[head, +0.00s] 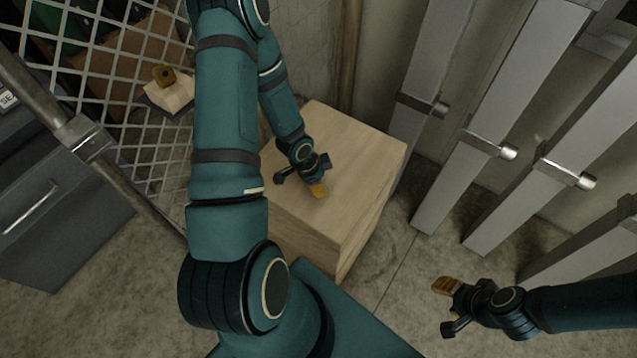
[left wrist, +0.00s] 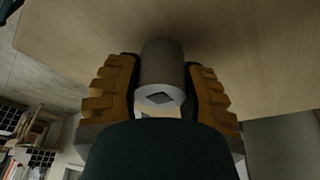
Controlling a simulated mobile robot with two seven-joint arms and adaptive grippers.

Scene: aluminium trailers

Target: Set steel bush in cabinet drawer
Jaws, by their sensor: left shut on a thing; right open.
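The steel bush (left wrist: 162,75) is a short grey cylinder with a dark, angular hole in its end, seen in the left wrist view. My left gripper (left wrist: 162,95) is shut on it, one ridged yellow finger on each side. In the head view my left gripper (head: 310,184) is over the top of a pale wooden block, and the bush cannot be made out there. A dark grey cabinet drawer front (head: 45,225) with a bar handle (head: 30,210) stands at the far left and looks shut. My right gripper (head: 449,306) is open and empty above the floor at lower right.
The wooden block (head: 365,150) stands at the centre. A white lattice screen (head: 130,50) and a slanting metal pole (head: 90,140) lie between it and the grey cabinet. Grey metal beams (head: 500,110) lean along the right wall. Bare floor (head: 400,270) shows at lower centre.

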